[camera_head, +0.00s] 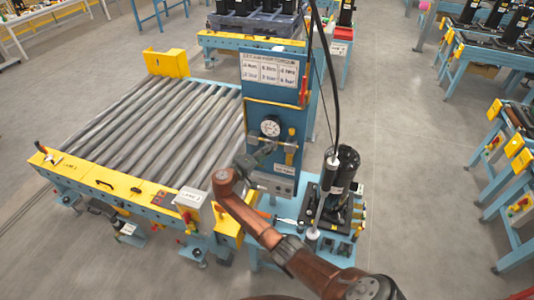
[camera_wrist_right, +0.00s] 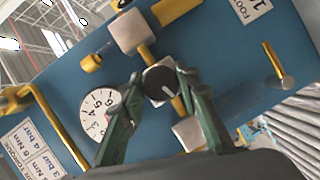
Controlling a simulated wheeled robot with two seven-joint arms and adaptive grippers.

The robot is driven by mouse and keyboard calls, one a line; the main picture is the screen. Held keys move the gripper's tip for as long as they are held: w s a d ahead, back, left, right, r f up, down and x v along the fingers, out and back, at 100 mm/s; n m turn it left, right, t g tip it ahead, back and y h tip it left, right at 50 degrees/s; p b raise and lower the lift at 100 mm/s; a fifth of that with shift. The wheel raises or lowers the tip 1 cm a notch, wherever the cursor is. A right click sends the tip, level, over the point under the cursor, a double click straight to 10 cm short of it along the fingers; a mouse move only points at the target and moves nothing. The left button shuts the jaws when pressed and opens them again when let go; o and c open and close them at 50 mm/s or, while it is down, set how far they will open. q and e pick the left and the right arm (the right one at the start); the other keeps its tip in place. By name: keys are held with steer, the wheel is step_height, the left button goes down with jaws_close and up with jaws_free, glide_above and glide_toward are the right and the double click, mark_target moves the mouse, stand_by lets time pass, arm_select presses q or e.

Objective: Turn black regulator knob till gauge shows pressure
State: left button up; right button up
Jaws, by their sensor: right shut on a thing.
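The black regulator knob (camera_wrist_right: 158,84) with a pale pointer line sits on a square grey block on the blue panel. In the right wrist view my right gripper (camera_wrist_right: 160,78) has its green fingers on either side of the knob, shut on it. The white round gauge (camera_wrist_right: 97,115) is beside it, partly covered by one finger; its needle is too unclear to read. In the head view the gauge (camera_head: 270,126) is on the upright panel, and my right gripper (camera_head: 264,152) reaches in just below it, hiding the knob. My left gripper is not in view.
Yellow pipes and fittings (camera_wrist_right: 147,55) run close around the knob. A label board (camera_head: 270,70) is above the gauge. A roller conveyor (camera_head: 150,125) lies left of the panel. A black compressor (camera_head: 340,170) stands to its right, with a hanging hose. Open floor is further right.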

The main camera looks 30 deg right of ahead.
steer(key=n+h+b, duration=0.1)
steer(key=n+h, duration=0.1)
steer(key=n, duration=0.2)
steer(key=shift+n, duration=0.3)
stand_by(0.4)
steer(key=o, duration=1.2)
steer(key=shift+c, duration=0.2)
steer(key=v, duration=1.2)
steer(key=shift+f, duration=0.15)
